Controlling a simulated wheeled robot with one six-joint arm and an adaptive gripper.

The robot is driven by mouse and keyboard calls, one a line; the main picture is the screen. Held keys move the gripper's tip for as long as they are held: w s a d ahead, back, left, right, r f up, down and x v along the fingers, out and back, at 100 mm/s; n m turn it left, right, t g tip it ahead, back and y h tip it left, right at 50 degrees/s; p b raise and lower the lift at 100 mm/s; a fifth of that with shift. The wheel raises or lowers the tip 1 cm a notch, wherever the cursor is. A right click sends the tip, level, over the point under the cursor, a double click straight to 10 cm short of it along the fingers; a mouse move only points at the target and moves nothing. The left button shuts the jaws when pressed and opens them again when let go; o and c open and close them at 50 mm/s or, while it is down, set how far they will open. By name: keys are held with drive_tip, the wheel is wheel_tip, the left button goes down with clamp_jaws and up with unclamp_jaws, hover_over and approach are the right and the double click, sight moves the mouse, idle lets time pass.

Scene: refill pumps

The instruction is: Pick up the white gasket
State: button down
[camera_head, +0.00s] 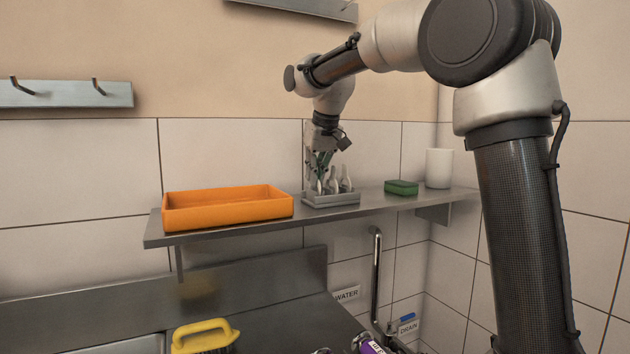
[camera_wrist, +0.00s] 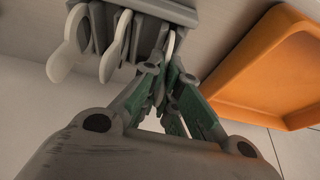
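A grey rack (camera_head: 332,200) stands on the wall shelf and holds several pale, rounded upright pieces. A white gasket (camera_wrist: 171,43) shows as a narrow pale sliver at my fingertips in the wrist view, beside the other pale pieces. Most of it is hidden by the fingers. My gripper (camera_head: 320,172) points down at the left part of the rack. In the wrist view its green-sided fingers (camera_wrist: 168,62) draw close together and look shut on the sliver. The gasket seems to be still at the rack.
An orange tray (camera_head: 228,208) is left of the rack on the shelf (camera_head: 385,206). A green sponge (camera_head: 401,187) and a white cup (camera_head: 439,168) stand to the right. A yellow-handled brush (camera_head: 205,336) is below by the sink.

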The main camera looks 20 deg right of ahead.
wheel_tip(320, 180, up, 10)
drive_tip(key=shift+f, duration=0.1)
idle(0.4)
idle(1.1)
